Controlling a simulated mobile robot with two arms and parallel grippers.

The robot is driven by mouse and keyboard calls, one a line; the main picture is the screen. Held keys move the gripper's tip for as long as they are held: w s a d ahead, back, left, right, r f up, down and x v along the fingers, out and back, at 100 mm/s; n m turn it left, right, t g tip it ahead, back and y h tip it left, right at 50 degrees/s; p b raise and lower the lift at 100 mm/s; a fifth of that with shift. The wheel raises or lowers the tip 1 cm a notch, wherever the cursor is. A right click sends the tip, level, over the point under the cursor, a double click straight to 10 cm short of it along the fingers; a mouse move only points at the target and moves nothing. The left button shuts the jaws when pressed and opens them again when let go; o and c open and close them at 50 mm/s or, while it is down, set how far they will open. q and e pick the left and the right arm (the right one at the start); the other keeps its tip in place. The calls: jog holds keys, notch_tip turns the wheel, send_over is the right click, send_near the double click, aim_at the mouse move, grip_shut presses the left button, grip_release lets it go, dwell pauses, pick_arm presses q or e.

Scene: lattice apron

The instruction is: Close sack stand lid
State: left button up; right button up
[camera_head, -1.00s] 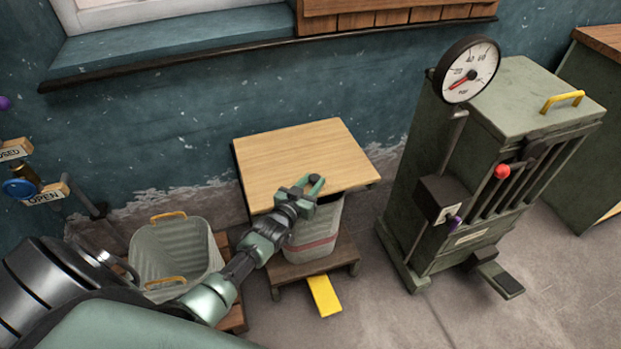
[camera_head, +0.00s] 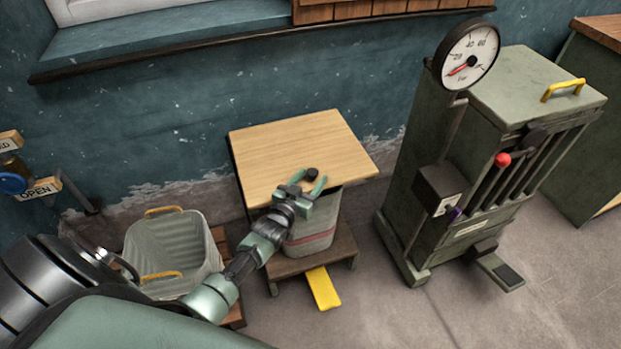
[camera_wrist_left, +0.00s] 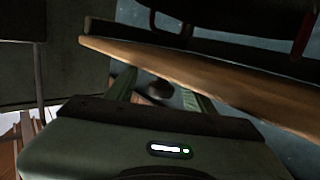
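The sack stand has a light wooden lid (camera_head: 290,150) that lies flat or nearly flat over a pale sack with a red stripe (camera_head: 312,235). A small dark knob (camera_head: 312,174) sits at the lid's front edge. My left gripper (camera_head: 307,185) is at that front edge with its fingers apart on either side of the knob; contact with it is unclear. In the left wrist view the lid's wooden edge (camera_wrist_left: 190,72) crosses above the fingers, and a dark round shape lies between them. A yellow pedal (camera_head: 323,288) sticks out below. My right gripper is out of view.
A grey bin with yellow handles (camera_head: 170,250) stands left of the stand. A green machine with a dial gauge (camera_head: 467,55) stands to the right. Bare floor lies in front of the pedal. A window ledge (camera_head: 180,40) runs along the wall behind.

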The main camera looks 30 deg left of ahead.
pick_arm(q)
jog(key=shift+a, duration=0.1)
jog(key=s+r, duration=0.1)
jog(key=s, duration=0.6)
jog(key=shift+s+d+p, duration=0.2)
jog(key=shift+s+p, duration=0.15)
dwell(0.4)
